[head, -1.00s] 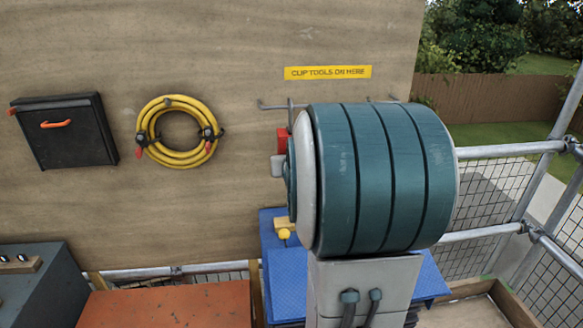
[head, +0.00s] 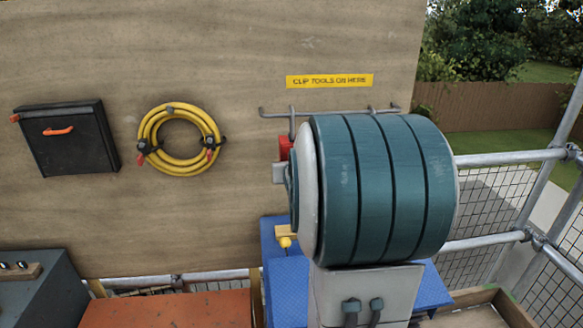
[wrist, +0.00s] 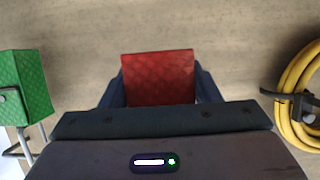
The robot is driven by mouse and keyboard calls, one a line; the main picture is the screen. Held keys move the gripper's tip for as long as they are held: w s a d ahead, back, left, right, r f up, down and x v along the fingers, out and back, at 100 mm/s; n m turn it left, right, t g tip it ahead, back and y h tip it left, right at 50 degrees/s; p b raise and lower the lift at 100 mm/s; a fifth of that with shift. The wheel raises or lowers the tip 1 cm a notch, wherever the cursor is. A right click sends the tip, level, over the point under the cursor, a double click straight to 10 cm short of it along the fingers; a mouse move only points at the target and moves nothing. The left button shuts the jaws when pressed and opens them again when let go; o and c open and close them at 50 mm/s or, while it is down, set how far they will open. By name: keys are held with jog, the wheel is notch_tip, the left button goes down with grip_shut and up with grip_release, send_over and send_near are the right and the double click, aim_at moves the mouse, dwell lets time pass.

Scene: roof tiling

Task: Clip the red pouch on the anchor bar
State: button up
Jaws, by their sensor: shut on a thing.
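The red pouch (wrist: 158,78) is between the two dark fingers of my gripper (wrist: 158,72) in the wrist view, and the gripper is shut on it. In the head view a small red part of the pouch (head: 285,147) shows at the left edge of my arm, just below the anchor bar (head: 330,110). The grey bar is fixed to the board under a yellow sign (head: 329,81). I cannot tell whether the pouch's clip touches the bar.
A green pouch (wrist: 22,88) is at the left of the wrist view, near grey rods. A yellow hose coil (head: 180,139) and a black case (head: 67,137) are on the board. Below are a blue platform (head: 300,285) and an orange surface (head: 165,310). Scaffold rails stand at right.

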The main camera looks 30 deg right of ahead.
jog(key=shift+w, duration=0.15)
jog(key=shift+w+d+b, duration=0.35)
jog(key=shift+w, duration=0.25)
jog(key=shift+w, duration=0.15)
